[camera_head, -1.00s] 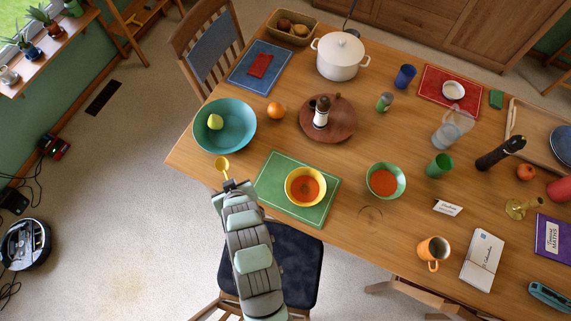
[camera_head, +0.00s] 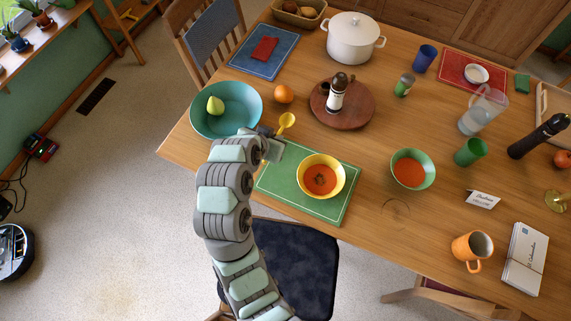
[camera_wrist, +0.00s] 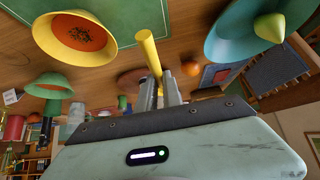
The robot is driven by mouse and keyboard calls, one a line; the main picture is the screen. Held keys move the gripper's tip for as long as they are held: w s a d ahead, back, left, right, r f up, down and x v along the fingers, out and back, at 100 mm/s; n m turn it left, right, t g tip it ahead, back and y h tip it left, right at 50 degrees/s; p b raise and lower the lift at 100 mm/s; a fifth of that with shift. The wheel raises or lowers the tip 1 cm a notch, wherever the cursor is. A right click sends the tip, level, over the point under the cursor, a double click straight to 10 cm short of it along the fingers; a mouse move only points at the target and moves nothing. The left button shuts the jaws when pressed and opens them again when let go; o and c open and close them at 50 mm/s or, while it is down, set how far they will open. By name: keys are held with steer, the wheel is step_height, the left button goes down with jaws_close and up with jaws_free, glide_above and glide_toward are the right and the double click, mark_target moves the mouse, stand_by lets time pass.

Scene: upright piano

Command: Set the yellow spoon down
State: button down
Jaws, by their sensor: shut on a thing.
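The yellow spoon (camera_head: 286,121) is in my gripper (camera_head: 270,134), its bowl end pointing up and right in the head view. It is over the table between the teal bowl (camera_head: 245,99) and the green placemat (camera_head: 279,191). I cannot tell from the head view how high it is. In the wrist view, my gripper (camera_wrist: 159,90) is shut on the handle of the yellow spoon (camera_wrist: 148,52), and its two grey fingers stand on either side of it. The spoon's bowl end is hidden there.
A yellow bowl of soup (camera_head: 339,170) stands on the placemat. An orange (camera_head: 284,94) and a wooden turntable (camera_head: 358,114) with a pepper mill (camera_head: 337,96) are close to the spoon. A pear lies in the teal bowl. A green bowl (camera_head: 427,168) stands to the right.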

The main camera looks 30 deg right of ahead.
mark_target(276, 168)
step_height(276, 168, down, 16)
steer(key=shift+r, duration=0.35)
steer(key=c, duration=2)
jaws_free()
steer(key=o, duration=0.5)
